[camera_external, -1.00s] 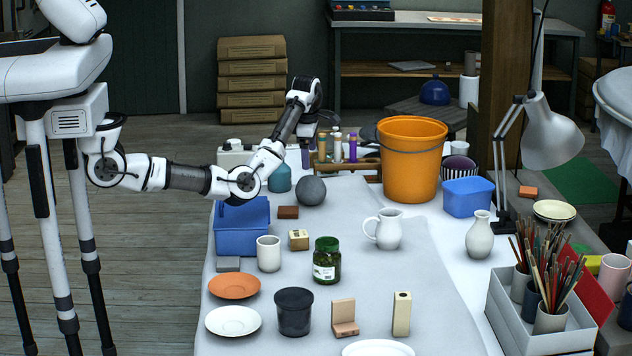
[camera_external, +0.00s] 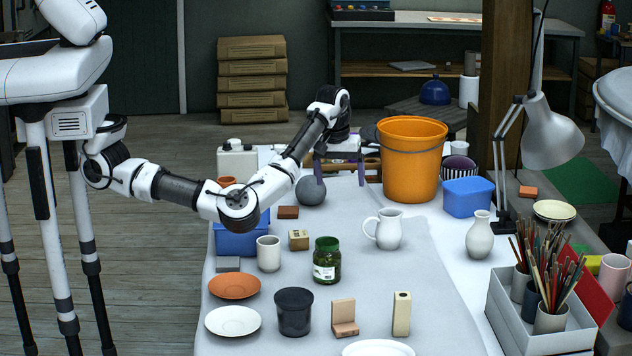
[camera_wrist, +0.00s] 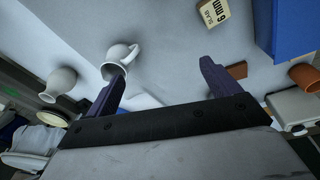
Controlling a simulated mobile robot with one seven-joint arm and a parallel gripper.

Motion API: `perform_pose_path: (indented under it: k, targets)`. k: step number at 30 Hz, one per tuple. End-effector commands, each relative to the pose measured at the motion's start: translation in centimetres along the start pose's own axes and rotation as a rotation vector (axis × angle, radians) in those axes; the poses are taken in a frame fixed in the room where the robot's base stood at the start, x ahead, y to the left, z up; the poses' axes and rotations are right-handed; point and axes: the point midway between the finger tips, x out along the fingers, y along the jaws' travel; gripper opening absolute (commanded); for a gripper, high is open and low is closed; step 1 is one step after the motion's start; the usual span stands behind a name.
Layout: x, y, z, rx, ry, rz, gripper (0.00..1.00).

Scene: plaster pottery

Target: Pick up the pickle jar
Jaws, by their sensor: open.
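The pickle jar (camera_external: 326,262) is green glass with a dark green lid and a white label. It stands upright on the cloth-covered table (camera_external: 430,290) in the outside view. My gripper (camera_external: 340,176) is beyond the jar, above the far part of the table, well apart from it. In the wrist view my gripper (camera_wrist: 161,75) has its two purple fingers spread with nothing between them. I cannot make out the jar in the wrist view.
A white jug (camera_external: 388,229) stands right of the jar, and a small labelled block (camera_external: 298,240) and white cup (camera_external: 268,253) stand left. A black cup (camera_external: 294,312) is in front. An orange bucket (camera_external: 411,165) and grey ball (camera_external: 311,190) are near my gripper.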

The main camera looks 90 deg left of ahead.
Motion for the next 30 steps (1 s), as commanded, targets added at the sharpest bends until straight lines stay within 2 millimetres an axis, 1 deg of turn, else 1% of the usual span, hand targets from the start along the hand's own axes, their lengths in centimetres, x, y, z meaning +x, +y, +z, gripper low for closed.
perform_pose_path:
  k: [1,2,3,6,9,12,15,17,20,24,27,30]
  targets:
    - [-0.2,0.7,2.7,0.131,-0.018,0.004,0.88]
    - [-0.3,0.9,4.2,0.215,-0.028,0.002,0.88]
    - [-0.3,1.1,6.0,0.322,-0.042,0.000,0.88]
    - [-0.4,1.3,10.2,0.571,-0.076,-0.003,0.88]
    - [-0.4,1.1,13.5,0.768,-0.107,-0.005,0.88]
    - [-0.3,0.9,15.6,0.901,-0.128,-0.007,0.88]
    - [-0.2,0.7,16.6,0.970,-0.140,-0.008,0.88]
    - [0.2,0.6,16.8,0.985,-0.142,-0.010,0.88]
    - [1.6,0.5,17.0,0.989,-0.143,-0.013,0.88]
    - [4.3,0.3,17.2,0.988,-0.141,-0.014,0.88]
    - [6.0,0.2,17.4,0.988,-0.142,-0.012,0.88]
    - [7.3,0.1,17.6,0.988,-0.142,-0.010,0.88]
